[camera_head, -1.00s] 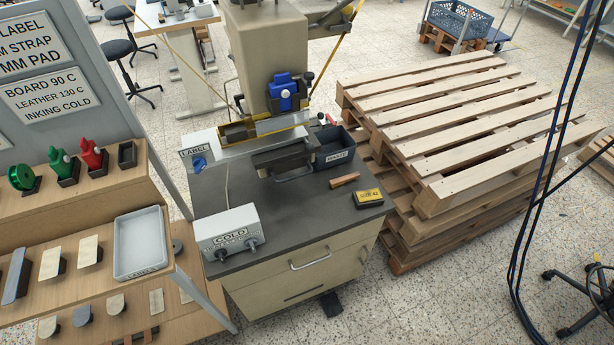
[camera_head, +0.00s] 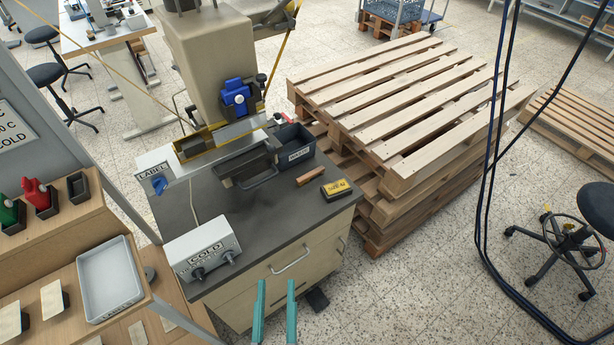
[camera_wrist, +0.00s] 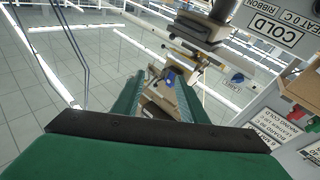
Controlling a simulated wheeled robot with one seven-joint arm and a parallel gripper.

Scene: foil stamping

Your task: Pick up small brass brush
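A small brown, wood-coloured bar (camera_head: 311,175), which looks like the small brass brush, lies on the dark bench top (camera_head: 258,224) in the head view. Its bristles cannot be made out. It lies left of a yellow and black box (camera_head: 337,190). My gripper (camera_head: 276,284) shows at the bottom of the head view as two teal fingers, apart with nothing between them. It appears in front of the drawers, below the brush in the picture. In the wrist view my gripper (camera_wrist: 160,80) is open too, facing the press, and the brush cannot be made out there.
A stamping press (camera_head: 205,65) stands behind the brush, with a dark bin (camera_head: 294,146) beside it. Stacked pallets (camera_head: 400,170) rise at the right. Cables (camera_head: 484,200) hang further right.

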